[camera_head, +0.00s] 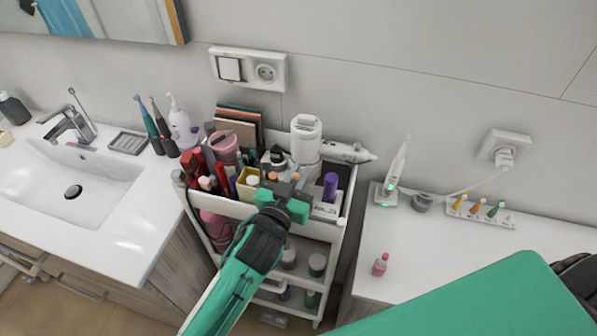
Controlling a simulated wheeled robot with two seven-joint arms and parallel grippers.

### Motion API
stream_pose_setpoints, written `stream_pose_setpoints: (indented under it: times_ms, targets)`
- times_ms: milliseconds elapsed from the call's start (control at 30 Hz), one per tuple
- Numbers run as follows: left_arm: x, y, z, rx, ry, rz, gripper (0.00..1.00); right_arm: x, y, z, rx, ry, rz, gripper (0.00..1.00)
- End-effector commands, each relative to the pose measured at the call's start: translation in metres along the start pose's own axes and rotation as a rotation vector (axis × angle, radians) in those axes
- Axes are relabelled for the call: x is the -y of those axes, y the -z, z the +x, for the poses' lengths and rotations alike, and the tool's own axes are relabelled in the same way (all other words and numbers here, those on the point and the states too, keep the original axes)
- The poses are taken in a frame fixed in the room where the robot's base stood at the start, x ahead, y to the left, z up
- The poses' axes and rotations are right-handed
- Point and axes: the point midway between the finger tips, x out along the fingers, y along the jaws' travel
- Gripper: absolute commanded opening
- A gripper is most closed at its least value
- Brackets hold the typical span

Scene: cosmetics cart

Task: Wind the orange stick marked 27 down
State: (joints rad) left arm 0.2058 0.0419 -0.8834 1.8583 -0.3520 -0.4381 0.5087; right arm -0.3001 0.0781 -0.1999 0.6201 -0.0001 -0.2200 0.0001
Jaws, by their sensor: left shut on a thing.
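My left gripper (291,185) reaches over the top tray of the white cart (335,226) from below. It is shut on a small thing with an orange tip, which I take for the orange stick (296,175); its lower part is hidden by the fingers. The marking 27 is too small to read. Another small orange tip (272,176) shows just left of the fingers. A purple stick (330,184) stands upright in a pale holder (326,209) right of the gripper.
Red and dark cosmetics (195,164), a pink cup (224,147) and a white bottle (305,139) crowd the tray. A sink (80,180) lies left. The right counter (420,245) holds a pink bottle (380,264) and a toothbrush on its charger (396,165).

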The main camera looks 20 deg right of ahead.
Motion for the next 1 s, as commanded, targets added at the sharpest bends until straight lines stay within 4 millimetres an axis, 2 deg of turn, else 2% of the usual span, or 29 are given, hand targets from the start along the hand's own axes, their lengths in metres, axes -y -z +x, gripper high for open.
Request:
stream_pose_setpoints:
  times_ms: [100,433,467,500,833,1000]
  targets:
    - [0.0,0.002,0.0,0.003,-0.03,0.003,0.0,0.0,0.001,-0.008,0.0,0.0,0.0,0.41]
    - [0.0,0.0,0.0,0.001,-0.04,0.0,0.0,0.0,0.001,-0.008,0.0,0.0,0.0,0.41]
    - [0.0,0.0,0.0,0.001,-0.04,0.0,0.21,0.0,0.001,-0.008,0.0,0.0,0.0,0.41]
    - [0.0,0.0,0.0,0.001,-0.039,0.0,0.25,0.0,0.001,-0.008,0.0,0.0,0.0,0.41]
    - [0.0,-0.001,-0.003,0.001,-0.039,0.0,0.25,-0.001,0.0,-0.006,0.0,-0.001,-0.001,0.41]
    - [0.001,-0.003,-0.021,0.0,-0.039,0.001,0.25,-0.002,-0.001,0.001,0.001,-0.002,-0.001,0.41]
